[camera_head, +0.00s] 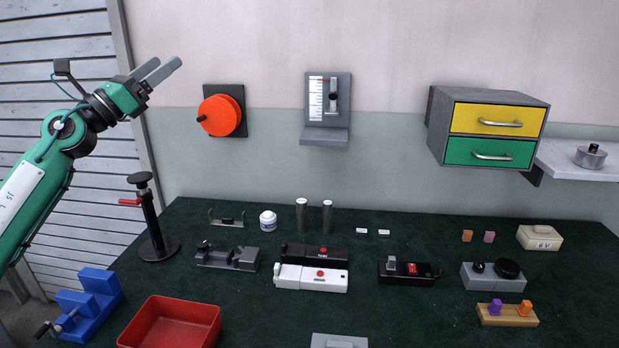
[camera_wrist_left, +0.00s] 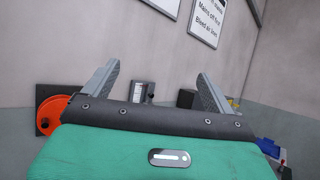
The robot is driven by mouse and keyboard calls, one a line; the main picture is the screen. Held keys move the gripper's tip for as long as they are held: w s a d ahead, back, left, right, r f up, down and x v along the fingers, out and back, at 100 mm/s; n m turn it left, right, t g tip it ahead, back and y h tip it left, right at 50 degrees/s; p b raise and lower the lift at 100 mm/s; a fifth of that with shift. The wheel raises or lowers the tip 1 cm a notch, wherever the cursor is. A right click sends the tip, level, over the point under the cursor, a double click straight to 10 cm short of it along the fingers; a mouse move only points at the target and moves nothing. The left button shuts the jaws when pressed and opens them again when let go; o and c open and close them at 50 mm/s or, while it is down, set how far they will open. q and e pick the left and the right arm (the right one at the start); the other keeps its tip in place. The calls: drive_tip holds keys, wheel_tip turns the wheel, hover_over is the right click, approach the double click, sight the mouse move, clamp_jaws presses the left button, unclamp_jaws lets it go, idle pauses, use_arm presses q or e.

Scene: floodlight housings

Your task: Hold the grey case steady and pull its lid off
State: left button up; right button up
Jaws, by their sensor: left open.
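A light grey case (camera_head: 340,341) sits at the bottom edge of the head view, at the near side of the table. Only its top shows, with a small raised part on it; the rest is cut off, and I cannot make out the lid's seam. My left gripper (camera_head: 163,69) is raised at the upper left, far from the case and well above the table. In the left wrist view its two fingers (camera_wrist_left: 157,78) are spread apart with nothing between them. My right gripper is not in view.
The dark green table (camera_head: 420,325) holds a red tray (camera_head: 170,320), a blue vice (camera_head: 93,300), a black stand (camera_head: 155,235), white and black devices (camera_head: 310,279) and a grey block with black knobs (camera_head: 493,278). Yellow and green drawers (camera_head: 490,130) hang on the wall.

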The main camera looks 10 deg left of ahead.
use_arm(q)
drive_tip(key=s+d+f+m+g, duration=0.25)
drive_tip(key=d+f+g, duration=0.3)
drive_tip(key=d, duration=0.45)
drive_tip(key=s+d+f+m+g, duration=0.1)
drive_tip(key=d+f+m+g, duration=0.2)
drive_tip(key=d+f+g, duration=0.5)
drive_tip(key=s+d+f+m+g, duration=0.25)
drive_tip(key=d+f, duration=0.25)
drive_tip(key=d, duration=0.7)
drive_tip(key=s+d+f+m+g+y, duration=0.1)
drive_tip(key=s+f+y, duration=0.3)
drive_tip(key=f, duration=0.2)
drive_tip(key=s+d+f+m+g+y, duration=0.1)
drive_tip(key=s+d+f+y, duration=0.1)
drive_tip(key=s+f+y, duration=0.2)
drive_tip(key=s+d+f+m+y, duration=0.1)
drive_tip(key=s+f+y, duration=0.3)
drive_tip(key=f, duration=0.4)
drive_tip(key=shift+d+f+g+y, duration=0.4)
drive_tip(key=shift+d+y, duration=0.05)
drive_tip(key=shift+y, duration=0.65)
drive_tip(key=f, duration=1.2)
drive_tip(key=shift+a+f, duration=0.2)
drive_tip(key=shift+a, duration=0.05)
